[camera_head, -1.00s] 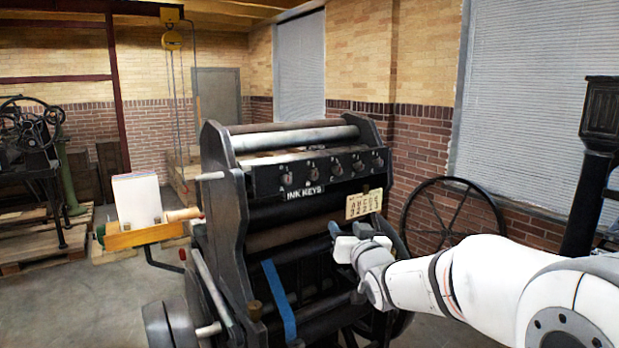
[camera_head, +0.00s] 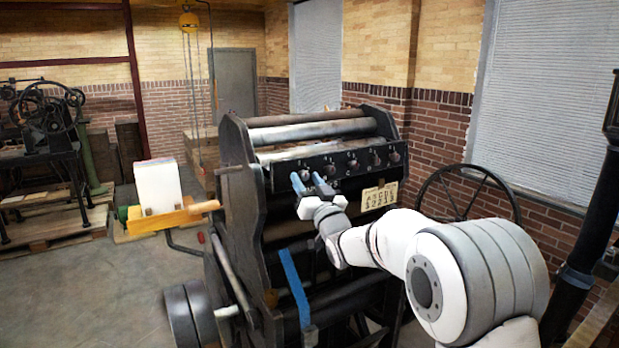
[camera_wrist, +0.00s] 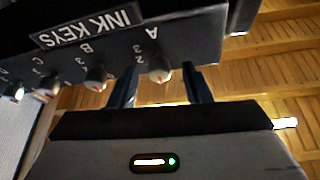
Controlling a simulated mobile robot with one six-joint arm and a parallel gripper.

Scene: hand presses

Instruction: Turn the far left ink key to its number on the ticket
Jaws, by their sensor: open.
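The far left ink key, marked A, is a pale round knob (camera_wrist: 160,72) with a red mark, seen upside down in the wrist view. Numbers 2 and 3 show beside it; I cannot tell exactly where it points. My gripper (camera_head: 310,181) is open, its blue fingers (camera_wrist: 162,84) on either side of key A, with no clear contact. In the head view the fingers largely hide that key. The ticket (camera_head: 380,195) hangs on the press, right of my gripper, with letters over a row of numbers too small to read surely.
Other ink keys, such as B (camera_wrist: 95,78), stand close beside A along the dark key bar (camera_wrist: 200,45). The press's side frame (camera_head: 238,180) rises left of my gripper. A spoked wheel (camera_head: 468,205) stands behind my arm on the right.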

